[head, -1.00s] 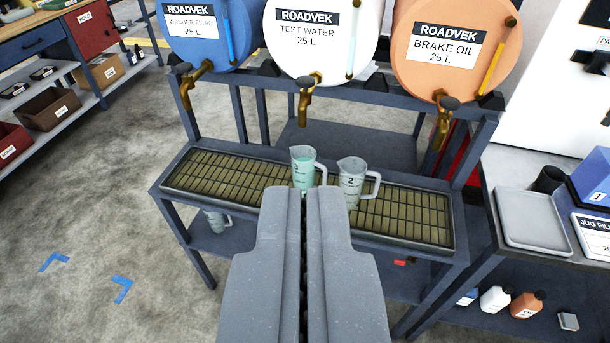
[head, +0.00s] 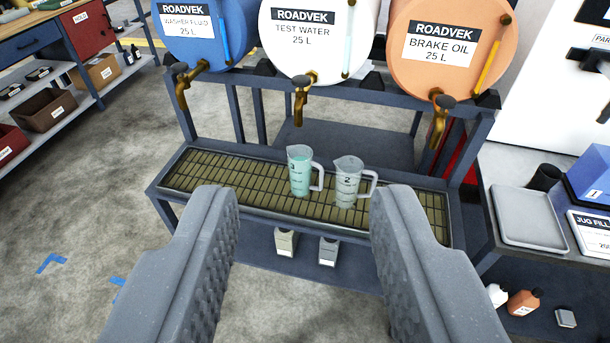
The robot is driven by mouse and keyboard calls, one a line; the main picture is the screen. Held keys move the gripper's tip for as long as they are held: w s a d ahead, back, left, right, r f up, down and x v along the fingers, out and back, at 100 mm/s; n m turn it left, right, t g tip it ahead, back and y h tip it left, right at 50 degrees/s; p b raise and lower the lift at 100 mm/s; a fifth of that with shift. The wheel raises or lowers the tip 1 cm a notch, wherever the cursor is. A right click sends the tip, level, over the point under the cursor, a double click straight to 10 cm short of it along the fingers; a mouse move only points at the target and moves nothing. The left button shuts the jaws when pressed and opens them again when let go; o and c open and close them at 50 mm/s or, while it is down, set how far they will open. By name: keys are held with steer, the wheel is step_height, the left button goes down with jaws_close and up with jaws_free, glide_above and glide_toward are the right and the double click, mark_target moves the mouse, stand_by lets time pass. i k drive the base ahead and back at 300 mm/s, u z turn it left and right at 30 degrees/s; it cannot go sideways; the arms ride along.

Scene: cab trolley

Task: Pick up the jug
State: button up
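Two clear measuring jugs stand upright side by side on the drip grate (head: 225,180) of the drum stand. The left jug (head: 300,174), marked 3, holds pale green liquid and has its handle to the right. The right jug (head: 346,184), marked 2, looks empty or nearly so, its handle also to the right. My gripper (head: 304,205) is wide open and empty. Its fingers lie in front of the stand, one to each side of the jugs in the picture, and touch neither jug as far as I can see.
Blue, white and orange drums (head: 314,38) with brass taps (head: 301,100) overhang the grate from behind. Bottles (head: 286,242) stand on the shelf below. At right, a bench holds a grey tray (head: 530,219), a black cup (head: 545,177) and a blue box (head: 592,175). Floor at left is open.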

mark_target(300, 158)
steer(key=z, duration=0.3)
steer(key=i, duration=0.95)
steer(key=u, duration=1.45)
